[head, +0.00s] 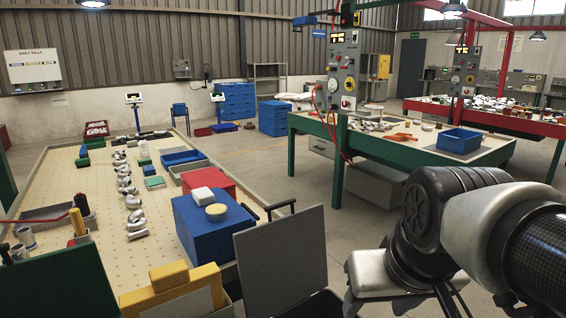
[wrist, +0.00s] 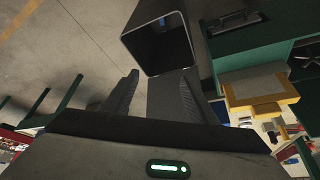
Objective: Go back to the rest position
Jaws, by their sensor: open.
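My gripper (wrist: 158,80) shows in the wrist view with its two dark fingers apart and nothing between them. In the head view my arm comes in at the lower right, and my gripper is outside the picture.
A long pegboard-topped table (head: 95,185) at the left carries a row of metal castings (head: 126,188). A blue box (head: 205,235) stands at its near right. A green-framed bench (head: 400,150) stands at the right. Concrete floor (head: 270,165) between them is clear.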

